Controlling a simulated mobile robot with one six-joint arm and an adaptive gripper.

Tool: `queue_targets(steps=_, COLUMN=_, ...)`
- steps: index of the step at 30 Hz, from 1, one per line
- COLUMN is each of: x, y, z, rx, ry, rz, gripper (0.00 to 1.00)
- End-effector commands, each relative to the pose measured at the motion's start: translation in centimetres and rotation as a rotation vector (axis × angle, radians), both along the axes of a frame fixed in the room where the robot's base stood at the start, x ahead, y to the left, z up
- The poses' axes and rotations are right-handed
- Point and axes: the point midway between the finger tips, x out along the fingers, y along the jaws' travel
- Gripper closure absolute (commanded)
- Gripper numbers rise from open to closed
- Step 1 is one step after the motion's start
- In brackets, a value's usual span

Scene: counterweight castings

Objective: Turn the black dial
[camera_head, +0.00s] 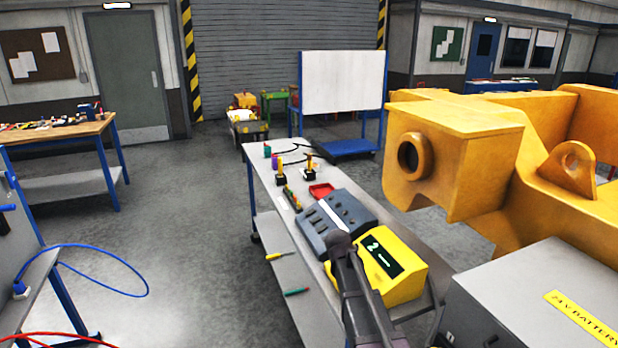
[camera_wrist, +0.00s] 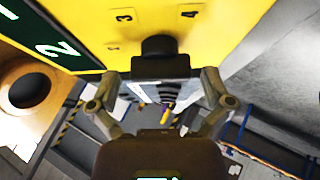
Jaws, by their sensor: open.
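The black dial (camera_wrist: 160,47) sticks out from the yellow box (camera_wrist: 215,30) in the wrist view, below the printed numbers 3 and 4. My gripper (camera_wrist: 161,78) is open, with one finger to the left and one to the right of the dial's line. Nothing is held, and I cannot tell whether the fingertips touch the dial. In the head view the yellow box (camera_head: 405,283) with a dark panel marked 2 stands on the cart, and my gripper (camera_head: 340,240) is at its left side. The dial is hidden there.
A grey control box (camera_head: 318,222) stands close beside the yellow box on the cart. A red tray (camera_head: 321,191) and small parts lie farther back. A large yellow casting (camera_head: 460,160) and a grey battery case (camera_head: 540,300) crowd the right. Open floor lies left.

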Motion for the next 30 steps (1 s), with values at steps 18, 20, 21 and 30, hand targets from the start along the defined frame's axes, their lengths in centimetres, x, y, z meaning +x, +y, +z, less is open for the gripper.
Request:
queue_targets(steps=18, x=-8.8, y=-0.2, z=-0.1, rx=0.171, ry=0.122, rz=-0.115, gripper=0.00)
queue_targets(steps=20, x=-10.6, y=-0.4, z=-0.7, rx=0.194, ry=0.161, rz=-0.145, gripper=0.00)
queue_targets(steps=21, x=-11.9, y=-0.5, z=-1.1, rx=0.212, ry=0.188, rz=-0.166, gripper=0.00)
queue_targets(steps=30, x=-21.2, y=-0.9, z=-3.5, rx=0.327, ry=0.393, rz=-0.315, gripper=0.00)
